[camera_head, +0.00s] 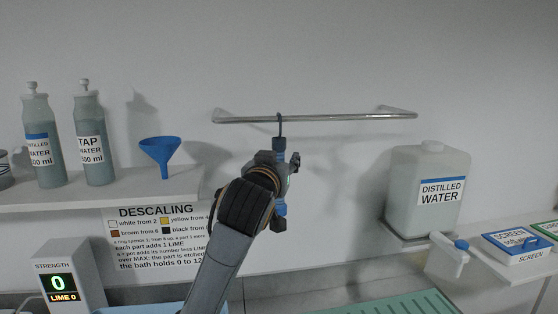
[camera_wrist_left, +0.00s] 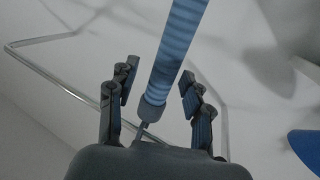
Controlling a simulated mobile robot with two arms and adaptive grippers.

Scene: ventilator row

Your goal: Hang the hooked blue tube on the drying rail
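The blue tube (camera_wrist_left: 180,45) has dark end caps and a thin hook at one end. In the head view it is upright below the rail, with its top cap (camera_head: 279,146) showing and its middle hidden by my arm. The hook (camera_head: 281,124) reaches up to the drying rail (camera_head: 340,117) and appears to loop over it. My left gripper (camera_head: 279,172) is at the tube. In the left wrist view the fingers (camera_wrist_left: 160,88) are spread either side of the tube, with visible gaps. My right gripper is not in view.
A shelf (camera_head: 150,191) on the left holds two bottles (camera_head: 93,145) and a blue funnel (camera_head: 161,151). A distilled water jug (camera_head: 425,165) stands right of the rail. A strength display (camera_head: 65,285) is at lower left, and a green ribbed mat (camera_head: 400,303) at lower right.

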